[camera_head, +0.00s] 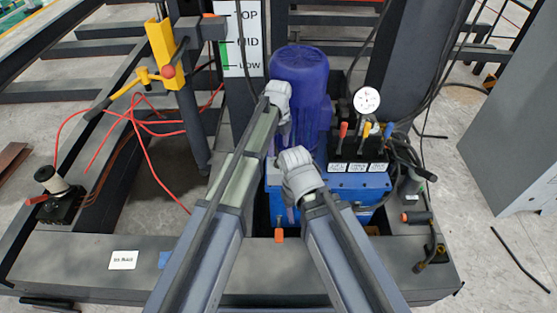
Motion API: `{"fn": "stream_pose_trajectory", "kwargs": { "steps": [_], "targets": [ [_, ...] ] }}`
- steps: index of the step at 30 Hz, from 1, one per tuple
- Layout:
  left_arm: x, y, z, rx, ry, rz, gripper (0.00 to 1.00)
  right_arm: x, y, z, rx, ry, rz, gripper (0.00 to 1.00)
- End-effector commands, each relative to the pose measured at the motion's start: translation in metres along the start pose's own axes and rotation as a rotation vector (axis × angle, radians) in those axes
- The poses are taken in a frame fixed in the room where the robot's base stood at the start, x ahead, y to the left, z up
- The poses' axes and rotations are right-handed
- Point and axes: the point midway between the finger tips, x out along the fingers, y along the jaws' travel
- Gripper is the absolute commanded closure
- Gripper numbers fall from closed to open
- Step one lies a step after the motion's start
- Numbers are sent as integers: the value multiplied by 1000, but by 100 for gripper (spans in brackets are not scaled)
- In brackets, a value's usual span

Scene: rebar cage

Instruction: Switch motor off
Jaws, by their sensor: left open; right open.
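The blue motor (303,75) stands upright on a blue tank unit (352,186), right of centre in the head view. My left gripper (279,95) is open at the motor's left side, overlapping it in the picture; I cannot tell whether they touch. My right gripper (294,160) is open lower down, in front of the motor's base and the tank's upper left, partly hiding them. No switch marked for the motor can be made out. A black box with a pale, dark-topped knob (49,178) sits on the frame at far left.
A black valve block (357,152) with red, orange and blue levers stands right of my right gripper, below a round gauge (366,101). A yellow fixture (165,53), red cables and a level sign (239,38) are left. A grey cabinet (510,130) stands right.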

Motion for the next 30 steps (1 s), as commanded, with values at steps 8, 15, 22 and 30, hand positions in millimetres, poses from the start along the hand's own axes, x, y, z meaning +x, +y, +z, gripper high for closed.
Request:
{"fn": "stream_pose_trajectory", "kwargs": {
  "steps": [8, 15, 22, 30],
  "targets": [
    [33, 0, 0, -2, 0, 0, 26, 33, -3, -2, 0, 0, 0, 50],
    [64, 0, 0, -2, 0, -1, 26, 63, -6, -4, 0, 0, 0, 50],
    [74, 0, 0, -2, 0, -1, 26, 74, -7, -4, 0, 0, 0, 50],
    [73, 0, 0, -2, 0, -1, 29, 72, -7, -4, 0, 0, 0, 50]
  ]
}}
